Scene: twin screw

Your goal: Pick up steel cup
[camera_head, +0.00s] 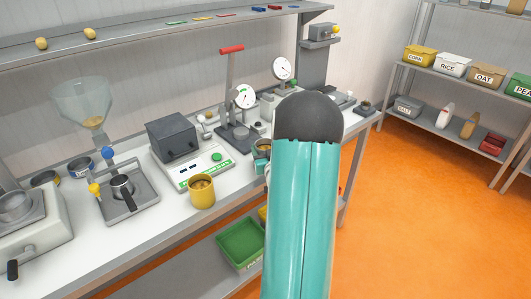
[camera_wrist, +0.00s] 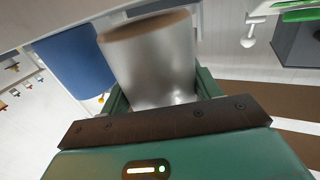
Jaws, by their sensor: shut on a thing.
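The steel cup (camera_wrist: 150,65) is a shiny grey cylinder with a brownish rim, close up in the wrist view. My gripper (camera_wrist: 160,97) is shut on it, with one green finger on each side of its wall. I cannot tell whether the cup touches the bench.
A blue cup (camera_wrist: 75,57) stands close left of the steel cup in the wrist view. A yellow mug (camera_head: 201,193), a scale (camera_head: 203,167) and a red-handled press (camera_head: 233,95) stand on the bench. The orange floor (camera_head: 420,220) at right is clear.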

